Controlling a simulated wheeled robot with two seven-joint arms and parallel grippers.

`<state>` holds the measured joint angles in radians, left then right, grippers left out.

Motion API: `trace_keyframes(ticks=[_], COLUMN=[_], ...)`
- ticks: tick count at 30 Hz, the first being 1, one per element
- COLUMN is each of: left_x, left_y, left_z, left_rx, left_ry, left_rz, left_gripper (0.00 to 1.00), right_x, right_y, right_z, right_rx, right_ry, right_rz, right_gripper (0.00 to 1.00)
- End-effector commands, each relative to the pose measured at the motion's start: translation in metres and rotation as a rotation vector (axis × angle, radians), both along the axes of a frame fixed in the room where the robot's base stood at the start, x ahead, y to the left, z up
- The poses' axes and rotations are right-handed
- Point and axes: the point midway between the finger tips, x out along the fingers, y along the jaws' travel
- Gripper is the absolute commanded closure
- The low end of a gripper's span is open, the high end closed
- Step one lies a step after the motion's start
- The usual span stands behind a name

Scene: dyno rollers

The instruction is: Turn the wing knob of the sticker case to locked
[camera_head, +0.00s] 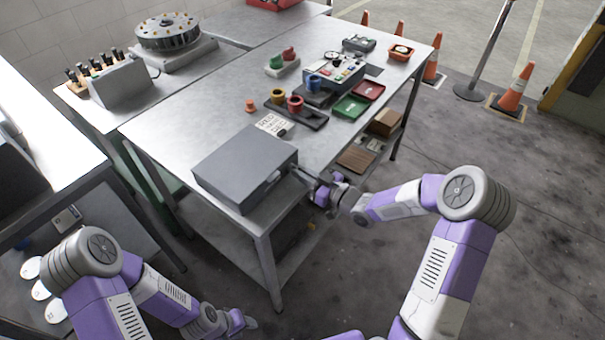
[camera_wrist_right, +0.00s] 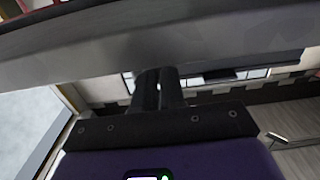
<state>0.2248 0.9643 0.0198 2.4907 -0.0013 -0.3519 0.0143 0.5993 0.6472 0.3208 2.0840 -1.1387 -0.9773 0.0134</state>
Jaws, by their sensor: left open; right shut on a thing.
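The sticker case, a closed grey box (camera_head: 243,160), sits at the near edge of the metal table in the head view. A light handle or latch shows on its front face. My right gripper (camera_head: 303,178) reaches the right end of that front face and is shut on the wing knob, which the fingers hide. In the right wrist view the two dark fingers (camera_wrist_right: 158,88) are close together under the case's grey wall (camera_wrist_right: 190,35). The knob's angle and any lock marking cannot be made out. My left gripper (camera_head: 246,322) is low at the bottom, empty and away from the table.
A lettered card (camera_head: 271,124) lies behind the case. Farther back are a dark tray with colored cups (camera_head: 296,105), a green tray (camera_head: 351,107), a red tray (camera_head: 369,90) and a control box (camera_head: 335,74). Orange cones (camera_head: 514,90) stand on the floor at right.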

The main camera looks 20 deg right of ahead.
Motion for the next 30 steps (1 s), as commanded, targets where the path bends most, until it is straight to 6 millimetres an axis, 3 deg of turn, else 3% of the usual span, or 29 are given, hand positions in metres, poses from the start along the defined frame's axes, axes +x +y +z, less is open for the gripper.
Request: trace_keyframes(ticks=[2,3,5,16,30], left_x=[0.0,0.0,0.0,0.0,0.0], left_y=[0.0,0.0,0.0,0.0,0.0], left_z=[0.0,0.0,0.0,0.003,0.018], left_rx=[0.0,0.0,0.0,0.0,0.0], left_ry=[0.0,0.0,0.0,0.0,0.0], left_rz=[0.0,0.0,0.0,0.0,0.0], left_gripper=[0.54,0.54,0.54,0.54,0.54], right_x=[0.0,0.0,0.0,-0.005,-0.057], right_y=[-0.001,-0.001,-0.001,-0.005,-0.046], right_z=[0.001,0.001,0.001,0.001,0.001], right_rx=[-0.003,-0.003,-0.003,-0.002,-0.002], right_ry=[-0.004,-0.004,-0.003,0.001,-0.002], right_rz=[-0.001,-0.001,-0.001,-0.002,-0.002], right_gripper=[1.0,0.87,0.8,0.8,0.8])
